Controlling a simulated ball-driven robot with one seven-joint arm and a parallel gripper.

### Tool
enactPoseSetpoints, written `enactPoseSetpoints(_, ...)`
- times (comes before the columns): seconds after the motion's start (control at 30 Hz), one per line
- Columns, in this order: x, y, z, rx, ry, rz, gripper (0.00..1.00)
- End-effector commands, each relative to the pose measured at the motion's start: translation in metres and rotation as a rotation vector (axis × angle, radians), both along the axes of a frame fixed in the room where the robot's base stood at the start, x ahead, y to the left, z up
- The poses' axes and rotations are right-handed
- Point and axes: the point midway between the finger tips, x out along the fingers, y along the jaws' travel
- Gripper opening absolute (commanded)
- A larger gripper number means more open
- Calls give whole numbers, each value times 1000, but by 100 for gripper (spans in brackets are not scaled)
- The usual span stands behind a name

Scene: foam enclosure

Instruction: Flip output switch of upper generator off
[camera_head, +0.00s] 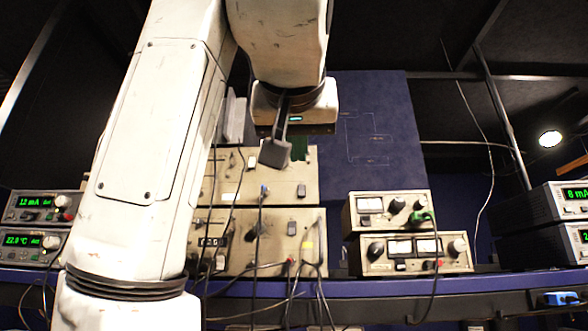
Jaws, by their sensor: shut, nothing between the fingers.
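The upper generator (282,188) is a beige box stacked on the lower generator (273,246), left of the picture's middle. A small dark rocker switch (302,190) sits on the right of its front. A pale switch (252,162) shows higher up, just left of my gripper. I cannot tell which is the output switch or read either one's position. My gripper (276,153) hangs in front of the upper generator's top part, pointing down, shut and empty. It hides part of that panel, and my arm covers the left side. Contact with the panel cannot be told.
Several cables (262,225) hang across both generator fronts. Two beige meter units (388,211) are stacked to the right on the purple-edged shelf (400,283). Digital displays stand at far left (40,205) and far right (565,200). A dark blue panel (375,130) is behind.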

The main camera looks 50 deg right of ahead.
Motion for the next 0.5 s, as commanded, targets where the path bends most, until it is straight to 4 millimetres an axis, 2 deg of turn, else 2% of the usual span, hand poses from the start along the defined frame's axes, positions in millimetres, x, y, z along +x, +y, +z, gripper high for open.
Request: enactPoseSetpoints(0.5, 57, -74, -9, 2, 3, -2, 0)
